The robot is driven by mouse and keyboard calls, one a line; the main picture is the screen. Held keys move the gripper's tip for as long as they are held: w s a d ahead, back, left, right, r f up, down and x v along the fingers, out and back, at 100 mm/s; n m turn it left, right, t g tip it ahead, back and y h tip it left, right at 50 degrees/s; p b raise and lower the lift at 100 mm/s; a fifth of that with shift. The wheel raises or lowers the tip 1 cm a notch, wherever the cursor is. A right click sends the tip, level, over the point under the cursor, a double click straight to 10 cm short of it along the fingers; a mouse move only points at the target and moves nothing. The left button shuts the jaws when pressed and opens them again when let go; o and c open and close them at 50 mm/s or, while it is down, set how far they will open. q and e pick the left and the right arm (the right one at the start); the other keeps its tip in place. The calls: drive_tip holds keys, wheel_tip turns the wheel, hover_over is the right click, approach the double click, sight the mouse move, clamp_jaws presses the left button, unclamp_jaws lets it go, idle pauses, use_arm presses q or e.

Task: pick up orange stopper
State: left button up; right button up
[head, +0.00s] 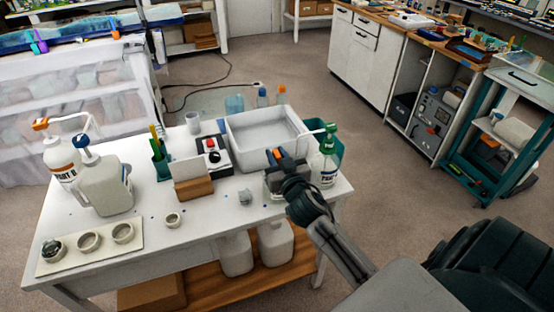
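A small orange piece (277,153), which looks like the orange stopper, shows at the dark fingertips of my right gripper (275,158). The gripper is over a small pale container (273,186) near the right end of the white table (215,234). My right arm reaches in from the lower right and hides part of this container. The fingers are too small and dark to tell whether they are shut on the orange piece or only beside it. My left gripper is out of view.
A grey tub (262,137) stands just behind the gripper, and a green-topped pump bottle (324,165) stands close on its right. Pump jugs (103,184) stand at left. The table's front middle is mostly clear.

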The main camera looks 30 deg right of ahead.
sight(277, 154)
drive_tip(key=c, duration=0.3)
clamp_jaws()
drive_tip(key=shift+r, duration=0.8)
drive_tip(key=shift+s+r+b, duration=0.15)
drive_tip(key=shift+r+b, duration=0.25)
drive_tip(key=shift+r, duration=0.55)
drive_tip(key=s+a+r+p, duration=0.1)
drive_tip(key=s+a+r, duration=0.1)
drive_tip(key=s, duration=0.5)
drive_tip(key=s+a+r+p, duration=0.1)
drive_tip(key=s+a+r, duration=0.2)
drive_tip(key=s, duration=0.4)
drive_tip(key=shift+s+a+p, duration=0.3)
drive_tip(key=shift+a, duration=0.05)
